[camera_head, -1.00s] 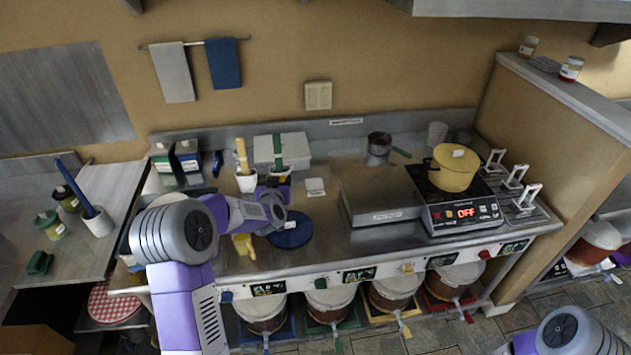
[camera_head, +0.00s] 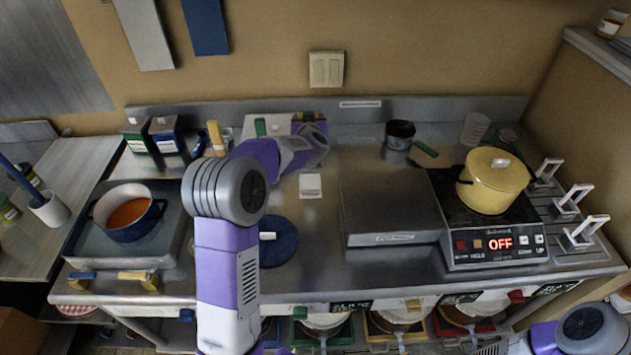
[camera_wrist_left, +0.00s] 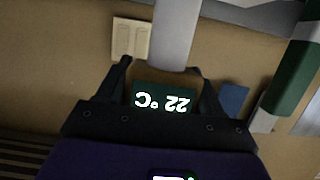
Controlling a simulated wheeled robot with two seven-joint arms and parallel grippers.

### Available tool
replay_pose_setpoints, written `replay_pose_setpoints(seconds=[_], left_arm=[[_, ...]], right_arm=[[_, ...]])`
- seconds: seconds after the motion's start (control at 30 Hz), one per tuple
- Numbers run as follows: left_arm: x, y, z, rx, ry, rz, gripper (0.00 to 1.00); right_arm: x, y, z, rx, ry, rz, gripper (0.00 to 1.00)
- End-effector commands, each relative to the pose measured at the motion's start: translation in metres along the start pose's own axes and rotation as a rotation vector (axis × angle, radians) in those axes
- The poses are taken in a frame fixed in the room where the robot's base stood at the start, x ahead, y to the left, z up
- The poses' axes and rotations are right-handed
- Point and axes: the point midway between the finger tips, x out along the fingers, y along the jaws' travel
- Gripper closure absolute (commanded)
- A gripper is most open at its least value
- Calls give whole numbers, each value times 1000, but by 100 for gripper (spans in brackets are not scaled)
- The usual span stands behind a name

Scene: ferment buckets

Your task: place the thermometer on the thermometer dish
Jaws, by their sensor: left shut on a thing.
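My left gripper (camera_head: 316,148) is over the back of the steel counter, in front of a white box (camera_head: 268,125) with a green strap. In the left wrist view its jaws (camera_wrist_left: 163,68) are shut on the thermometer (camera_wrist_left: 164,97), whose dark green display reads 22 °C upside down. The thermometer is not clear in the head view. A small white square piece (camera_head: 310,186), possibly the thermometer dish, lies flat on the counter just below my left gripper in the picture; I cannot tell for sure. My right gripper is not clearly in view.
A blue pot (camera_head: 128,212) with orange contents stands at left. A round dark blue lid (camera_head: 278,242) lies beside my left arm. A raised steel slab (camera_head: 390,205), a yellow pot (camera_head: 493,180) on a cooker reading OFF and a small dark pan (camera_head: 399,134) are at right.

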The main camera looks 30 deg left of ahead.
Motion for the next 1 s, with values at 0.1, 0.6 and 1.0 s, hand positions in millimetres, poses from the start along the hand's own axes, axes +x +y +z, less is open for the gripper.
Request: replay_pose_setpoints(seconds=[0.1,0.6,1.0], left_arm=[[5,-1,16,0,0,-2,95],[24,0,76,1,-1,-1,95],[30,0,97,-1,2,0,95]], right_arm=[[10,4,-1,0,1,0,9],[31,11,-2,0,2,0,9],[36,14,-2,-1,2,0,9]])
